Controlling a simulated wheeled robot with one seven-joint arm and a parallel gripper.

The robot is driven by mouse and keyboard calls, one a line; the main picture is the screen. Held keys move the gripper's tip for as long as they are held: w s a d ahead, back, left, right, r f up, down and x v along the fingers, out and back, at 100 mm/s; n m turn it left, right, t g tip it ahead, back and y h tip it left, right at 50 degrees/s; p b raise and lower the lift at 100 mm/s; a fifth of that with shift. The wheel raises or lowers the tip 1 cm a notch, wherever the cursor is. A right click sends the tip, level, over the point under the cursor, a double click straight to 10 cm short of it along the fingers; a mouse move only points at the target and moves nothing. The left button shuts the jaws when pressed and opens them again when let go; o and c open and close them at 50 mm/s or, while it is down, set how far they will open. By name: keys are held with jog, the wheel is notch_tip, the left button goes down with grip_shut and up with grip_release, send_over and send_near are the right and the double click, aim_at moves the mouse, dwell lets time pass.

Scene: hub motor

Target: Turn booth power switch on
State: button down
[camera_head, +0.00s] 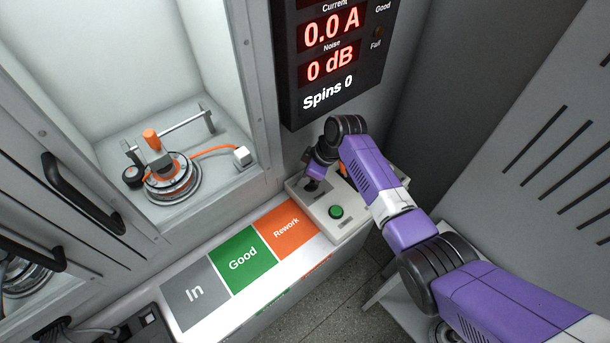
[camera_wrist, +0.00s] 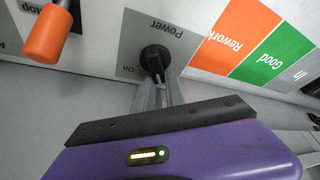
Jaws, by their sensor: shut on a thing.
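The booth power switch is a black rotary knob (camera_wrist: 155,59) on a grey plate marked "Power", seen upside down in the wrist view. An "ON" label shows beside it, at lower left in that view. My gripper (camera_wrist: 159,84) is shut on the knob, with its two grey fingers at the knob's near side. I cannot tell clearly which way the knob points. In the head view my gripper (camera_head: 313,184) reaches down to the left part of the control box (camera_head: 347,226) and mostly hides the knob.
A green button (camera_head: 336,211) and an orange-handled lever (camera_wrist: 48,34) are close by on the box. In, Good and Rework (camera_head: 285,229) areas lie to the left. A dark display (camera_head: 335,70) reading 0.0 A, 0 dB and Spins 0 hangs above. A hub motor (camera_head: 172,180) sits in the booth.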

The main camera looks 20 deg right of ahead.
aim_at(310, 189)
jog(key=m+p, duration=0.1)
jog(key=m, duration=0.1)
jog(key=m+t+h, duration=0.1)
jog(key=m, duration=0.1)
jog(key=shift+w+d+r+m+p, duration=0.1)
jog(key=shift+w+d+m+p, duration=0.1)
jog(key=shift+m+p, duration=0.15)
jog(key=m+h, duration=0.1)
jog(key=m, duration=0.2)
jog(key=shift+d+m+t+h+p, duration=0.2)
jog(key=shift+m+t+h+p, duration=0.1)
jog(key=shift+h+p, duration=0.1)
jog(key=m, duration=0.1)
jog(key=m+h, duration=0.1)
jog(key=m, duration=0.1)
jog(key=shift+w+d+m, duration=0.1)
jog(key=shift+d+m, duration=0.15)
jog(key=shift+d, duration=0.05)
jog(key=shift+d+m+h+b, duration=0.2)
jog(key=shift+m+h, duration=0.2)
jog(key=shift+m, duration=0.5)
jog(key=shift+d+m+h+b, duration=0.15)
jog(key=shift+m+h, duration=0.25)
jog(key=shift+m, duration=0.5)
jog(key=c, duration=1.4)
grip_release()
jog(key=shift+v, duration=3.85)
